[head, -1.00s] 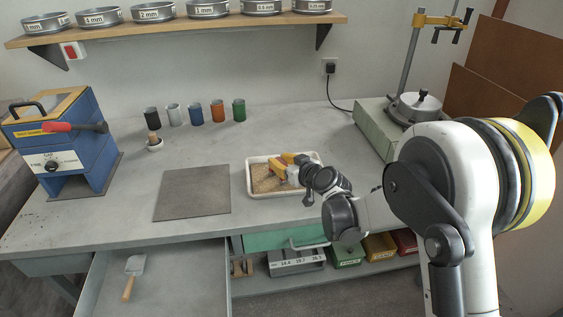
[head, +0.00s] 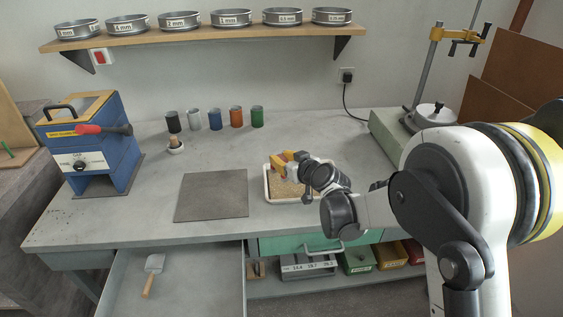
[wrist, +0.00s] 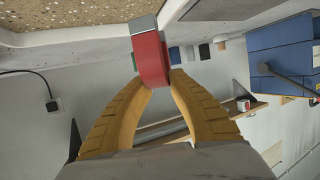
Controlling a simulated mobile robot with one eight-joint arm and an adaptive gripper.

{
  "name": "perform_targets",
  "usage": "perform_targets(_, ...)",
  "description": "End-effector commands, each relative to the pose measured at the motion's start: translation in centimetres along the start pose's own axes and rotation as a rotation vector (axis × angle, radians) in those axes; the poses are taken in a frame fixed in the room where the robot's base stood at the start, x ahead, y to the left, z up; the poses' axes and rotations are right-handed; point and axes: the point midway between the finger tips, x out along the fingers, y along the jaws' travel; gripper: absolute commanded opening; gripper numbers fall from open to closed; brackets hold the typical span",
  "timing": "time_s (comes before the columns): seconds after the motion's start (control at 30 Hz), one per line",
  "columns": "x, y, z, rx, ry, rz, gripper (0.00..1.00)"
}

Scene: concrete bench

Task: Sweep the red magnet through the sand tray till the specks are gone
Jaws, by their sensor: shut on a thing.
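My gripper (head: 280,161) is shut on the red magnet (wrist: 150,58), a red block with a grey end, held between the two yellow fingers (wrist: 115,115). In the head view the fingers are over the back left part of the sand tray (head: 266,193), a pale shallow tray with tan sand (head: 282,190). In the wrist view the sand (wrist: 75,18) is at the upper left, with small dark specks on it. The magnet appears close to the tray's wall; whether it touches the sand cannot be told. My wrist hides the tray's right part.
A dark flat plate (head: 212,195) lies left of the tray. A blue machine (head: 95,140) is at the left. An open drawer (head: 180,285) with a scoop (head: 154,264) juts out in front.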

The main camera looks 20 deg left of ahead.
Motion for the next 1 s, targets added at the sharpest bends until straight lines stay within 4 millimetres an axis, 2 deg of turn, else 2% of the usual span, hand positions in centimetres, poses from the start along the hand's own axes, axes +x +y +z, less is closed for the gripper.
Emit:
perform_targets(0.1, -0.3, 0.0, -1.4, 0.001, 0.001, 0.003, 0.00)
perform_targets(0.4, -0.9, -0.1, -3.5, 0.003, 0.000, 0.009, 0.00)
perform_targets(1.0, -0.9, -0.1, -3.5, 0.003, 0.001, 0.009, 0.00)
